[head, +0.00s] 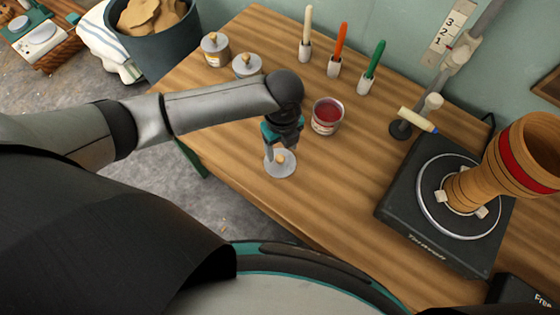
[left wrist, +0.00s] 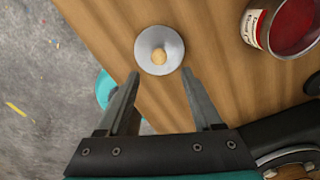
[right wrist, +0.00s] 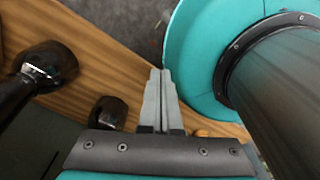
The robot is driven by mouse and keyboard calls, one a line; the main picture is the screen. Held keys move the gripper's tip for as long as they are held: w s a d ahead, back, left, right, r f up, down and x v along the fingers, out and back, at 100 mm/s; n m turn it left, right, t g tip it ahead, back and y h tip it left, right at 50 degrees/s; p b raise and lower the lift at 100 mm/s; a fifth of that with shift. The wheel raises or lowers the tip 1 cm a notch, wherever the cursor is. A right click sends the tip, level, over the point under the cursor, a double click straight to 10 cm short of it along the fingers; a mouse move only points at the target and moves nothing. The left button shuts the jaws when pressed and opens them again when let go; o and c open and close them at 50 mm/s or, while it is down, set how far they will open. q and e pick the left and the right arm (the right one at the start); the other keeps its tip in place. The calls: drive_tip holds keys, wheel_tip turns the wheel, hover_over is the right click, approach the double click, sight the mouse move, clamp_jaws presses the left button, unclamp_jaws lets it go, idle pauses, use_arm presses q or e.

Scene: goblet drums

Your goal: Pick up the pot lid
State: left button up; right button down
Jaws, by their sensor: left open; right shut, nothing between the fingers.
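The pot lid (head: 281,168) is a grey metal disc with a small wooden knob, lying flat on the wooden table near its front edge. It also shows in the left wrist view (left wrist: 147,57), ahead of the fingertips. My left gripper (head: 271,154) is open and points down just above the lid, apart from it. In the left wrist view its fingers (left wrist: 163,73) are spread wider than the knob, with nothing between them. An open pot of red paint (head: 327,117) stands right of the gripper. My right gripper (right wrist: 160,70) is shut and empty in the right wrist view.
Two lidded pots (head: 215,49) (head: 247,66) stand at the back left. Several coloured brushes or tools in white holders, one green (head: 375,62), line the back. A black turntable (head: 440,230) bears a wooden goblet drum (head: 515,165) on the right. Table left of the lid is clear.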

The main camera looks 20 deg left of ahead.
sight(280, 158)
use_arm(q)
drive_tip(key=f, duration=0.1)
drive_tip(key=f+b, duration=0.1)
drive_tip(key=f, duration=0.1)
drive_tip(key=f+b, duration=0.1)
drive_tip(key=shift+w+a+f, duration=0.2)
drive_tip(key=shift+a+f, duration=0.05)
drive_tip(key=shift+a, duration=0.05)
drive_tip(key=shift+f, duration=0.45)
drive_tip(key=c, duration=0.6)
clamp_jaws()
use_arm(e)
drive_tip(key=shift+w+d+f, duration=0.2)
drive_tip(key=shift+w+f, duration=0.05)
drive_tip(key=shift+f, duration=0.3)
drive_tip(key=shift+w+d+f, duration=0.2)
drive_tip(key=shift+w+f, duration=0.05)
drive_tip(key=shift+f, duration=0.3)
